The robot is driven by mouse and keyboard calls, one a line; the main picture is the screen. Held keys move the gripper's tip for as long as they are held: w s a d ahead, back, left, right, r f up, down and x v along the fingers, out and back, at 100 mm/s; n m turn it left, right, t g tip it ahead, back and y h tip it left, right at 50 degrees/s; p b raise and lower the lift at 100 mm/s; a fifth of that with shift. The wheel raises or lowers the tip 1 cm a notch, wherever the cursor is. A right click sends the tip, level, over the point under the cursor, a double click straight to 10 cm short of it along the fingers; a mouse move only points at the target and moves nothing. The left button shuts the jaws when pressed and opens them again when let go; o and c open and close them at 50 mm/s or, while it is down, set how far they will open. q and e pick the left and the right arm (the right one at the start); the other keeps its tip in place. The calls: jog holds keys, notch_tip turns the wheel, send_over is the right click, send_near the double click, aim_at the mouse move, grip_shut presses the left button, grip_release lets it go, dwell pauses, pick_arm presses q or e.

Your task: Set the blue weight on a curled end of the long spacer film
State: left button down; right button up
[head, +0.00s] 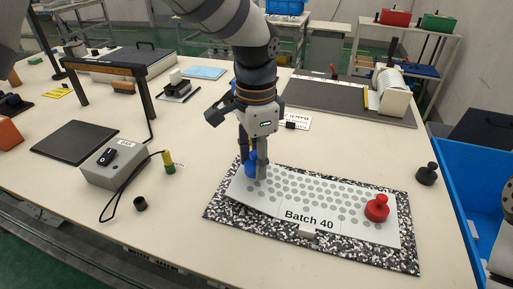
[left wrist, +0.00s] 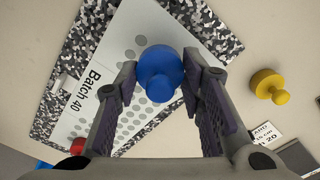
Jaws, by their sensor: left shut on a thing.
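The long spacer film (head: 300,196), a pale strip with grey dots and the label "Batch 40", lies on a black-and-white speckled mat (head: 372,258). Its left end looks a little raised. A red weight (head: 377,208) stands on its right end. My left gripper (head: 253,168) is shut on the blue weight (head: 250,160) at the film's left end. In the left wrist view the blue weight (left wrist: 160,75) sits between both fingers, over the film (left wrist: 140,40). I cannot tell whether its base touches the film. My right gripper is out of view.
A black weight (head: 427,174) stands right of the mat. A yellow weight (left wrist: 268,86) stands beside the mat in the left wrist view. A grey box (head: 115,163) with a cable and a small black cup (head: 140,203) are on the left. A blue bin (head: 455,190) is at right.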

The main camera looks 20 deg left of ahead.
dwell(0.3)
pick_arm(q)
jog(key=shift+f, duration=2.1)
jog(key=c, duration=1)
grip_release()
notch_tip(320, 180, up, 12)
jog(key=shift+r, duration=0.1)
